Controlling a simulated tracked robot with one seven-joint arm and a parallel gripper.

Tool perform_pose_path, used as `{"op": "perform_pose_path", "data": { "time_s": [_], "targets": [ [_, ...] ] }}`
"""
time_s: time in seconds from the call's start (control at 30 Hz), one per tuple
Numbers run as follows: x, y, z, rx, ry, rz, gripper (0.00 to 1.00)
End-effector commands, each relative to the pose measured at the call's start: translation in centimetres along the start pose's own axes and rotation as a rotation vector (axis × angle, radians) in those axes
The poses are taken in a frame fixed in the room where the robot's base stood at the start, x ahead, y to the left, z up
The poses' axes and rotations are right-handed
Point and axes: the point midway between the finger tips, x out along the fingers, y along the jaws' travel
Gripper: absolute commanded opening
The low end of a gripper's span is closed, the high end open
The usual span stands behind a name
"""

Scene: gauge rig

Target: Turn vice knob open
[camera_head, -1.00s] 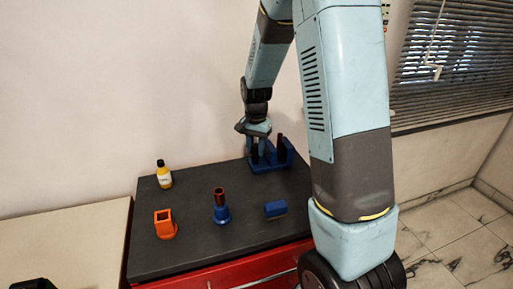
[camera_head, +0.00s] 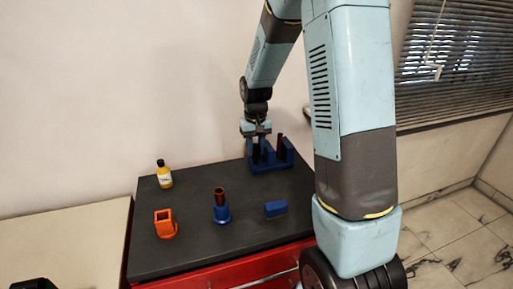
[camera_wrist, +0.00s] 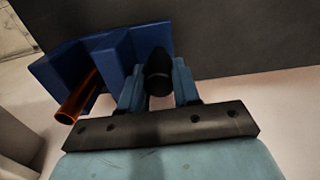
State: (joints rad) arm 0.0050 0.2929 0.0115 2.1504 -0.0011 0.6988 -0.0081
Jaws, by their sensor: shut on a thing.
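The blue vice (camera_head: 271,167) stands at the back right of the dark bench top, and it also shows in the wrist view (camera_wrist: 65,66). A copper-brown pipe (camera_head: 281,146) stands in it, seen also in the wrist view (camera_wrist: 77,98). My gripper (camera_head: 258,144) is over the left end of the vice, pointing down. In the wrist view my gripper (camera_wrist: 158,85) has its two blue fingers on either side of the black knob (camera_wrist: 158,70), shut on it. The fingertips and the lower part of the knob are partly hidden.
An orange part (camera_head: 165,224), a blue holder with a brown pipe (camera_head: 220,210), a small blue block (camera_head: 275,209) and a yellow bottle (camera_head: 164,174) stand on the bench top (camera_head: 190,255). The wall is close behind the vice.

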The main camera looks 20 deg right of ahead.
Motion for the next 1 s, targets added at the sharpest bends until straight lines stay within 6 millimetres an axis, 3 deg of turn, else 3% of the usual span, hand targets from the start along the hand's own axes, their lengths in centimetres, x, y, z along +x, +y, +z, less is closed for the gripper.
{"op": "perform_pose_path", "data": {
  "time_s": [0.3,0.87,0.9,1.0],
  "targets": [
    [-0.08,-0.02,-0.12,-0.128,0.003,0.000,0.01],
    [-0.09,-0.05,-0.14,-0.157,0.004,0.000,0.01],
    [-0.09,-0.05,-0.14,-0.156,0.004,0.000,0.35],
    [-0.07,-0.06,-0.12,-0.156,0.003,0.000,0.45]
  ]
}}
